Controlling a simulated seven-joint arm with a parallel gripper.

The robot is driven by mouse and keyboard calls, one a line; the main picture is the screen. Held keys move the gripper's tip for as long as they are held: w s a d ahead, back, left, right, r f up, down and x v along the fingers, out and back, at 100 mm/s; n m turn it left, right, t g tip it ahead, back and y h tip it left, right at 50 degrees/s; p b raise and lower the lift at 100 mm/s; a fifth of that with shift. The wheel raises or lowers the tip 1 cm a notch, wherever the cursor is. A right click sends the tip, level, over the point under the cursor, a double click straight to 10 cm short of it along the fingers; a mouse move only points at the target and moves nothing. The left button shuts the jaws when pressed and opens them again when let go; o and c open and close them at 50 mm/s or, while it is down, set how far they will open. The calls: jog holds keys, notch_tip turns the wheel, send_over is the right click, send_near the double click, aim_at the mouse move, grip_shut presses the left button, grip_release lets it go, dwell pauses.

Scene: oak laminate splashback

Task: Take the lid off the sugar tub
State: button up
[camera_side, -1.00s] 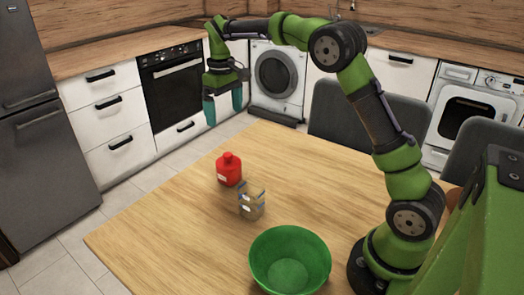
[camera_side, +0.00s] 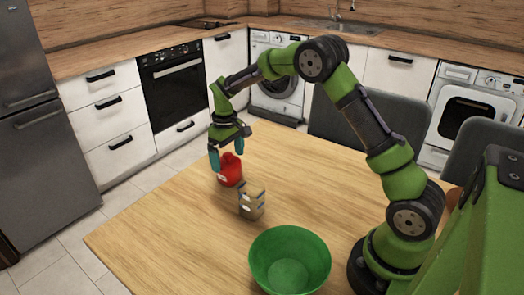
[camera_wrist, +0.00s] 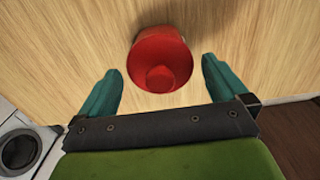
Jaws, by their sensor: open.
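The sugar tub (camera_side: 231,172) is a red canister with a white label, upright on the wooden table. Its red lid (camera_side: 231,158) with a raised knob is on top. The wrist view shows the tub (camera_wrist: 160,48) from above, with the lid's knob (camera_wrist: 159,78) between the fingers. My gripper (camera_side: 227,156) is open, with its teal fingers low around the lid's height. In the wrist view the gripper (camera_wrist: 160,88) has one finger on each side of the knob, with visible gaps. Part of the lid is hidden behind the fingers in the side view.
A small pale box-like holder (camera_side: 251,201) stands just in front of the tub. A green bowl (camera_side: 290,262) sits near the table's front edge. The wooden table (camera_side: 165,232) is clear to the left. Dark chairs (camera_side: 345,115) stand at the far side.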

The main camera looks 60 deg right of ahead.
jog(key=shift+f, duration=0.2)
jog(key=shift+r, duration=0.1)
jog(key=c, duration=0.9)
